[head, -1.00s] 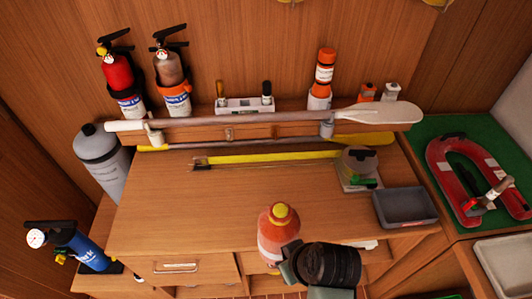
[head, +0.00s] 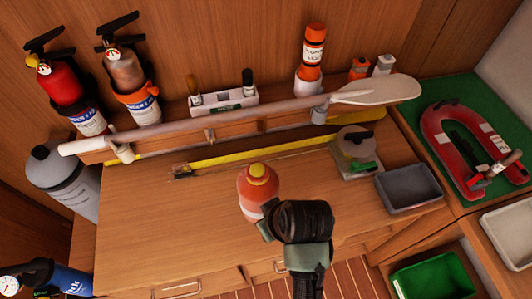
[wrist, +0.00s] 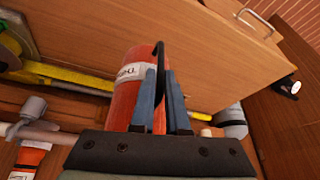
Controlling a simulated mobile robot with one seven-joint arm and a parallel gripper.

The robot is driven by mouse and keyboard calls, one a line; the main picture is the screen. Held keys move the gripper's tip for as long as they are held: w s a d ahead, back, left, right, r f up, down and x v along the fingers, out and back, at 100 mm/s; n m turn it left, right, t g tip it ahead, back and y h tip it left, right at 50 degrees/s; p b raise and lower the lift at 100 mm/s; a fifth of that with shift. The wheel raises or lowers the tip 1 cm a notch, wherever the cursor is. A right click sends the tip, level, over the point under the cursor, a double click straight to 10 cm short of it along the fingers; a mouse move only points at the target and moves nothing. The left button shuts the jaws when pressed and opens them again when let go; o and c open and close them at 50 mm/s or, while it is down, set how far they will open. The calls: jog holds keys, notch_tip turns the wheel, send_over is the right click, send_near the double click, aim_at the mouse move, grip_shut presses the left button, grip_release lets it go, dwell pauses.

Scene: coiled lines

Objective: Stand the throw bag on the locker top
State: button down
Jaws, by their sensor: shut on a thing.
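The throw bag (head: 257,190) is orange-red with a yellow top and a white label. It appears upright over the wooden locker top (head: 150,225), in the middle; I cannot tell whether its base touches the wood. My gripper (head: 265,222) reaches in from the front right and is shut on the bag's near side. In the wrist view the bag (wrist: 125,95) shows behind the blue-grey fingers (wrist: 165,100), with a dark strap between them. The fingers hide part of the bag.
A yellow pole (head: 235,153) lies along the back, below a paddle (head: 375,90) on the ledge. A clear-lidded device (head: 355,145) and grey tray (head: 408,188) stand at the right. Extinguishers (head: 130,80) stand at back left. The left of the locker top is clear.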

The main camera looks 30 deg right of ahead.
jog(key=f, duration=0.3)
jog(key=shift+w+f, duration=0.2)
jog(key=shift+f, duration=0.05)
jog(key=shift+f+p, duration=0.5)
jog(key=shift+f, duration=1.65)
jog(key=shift+f, duration=0.2)
jog(key=c, duration=0.9)
grip_release()
jog(key=shift+s, duration=0.1)
jog(key=v, duration=1.2)
jog(key=shift+r+b, duration=0.2)
jog(key=shift+b, duration=0.2)
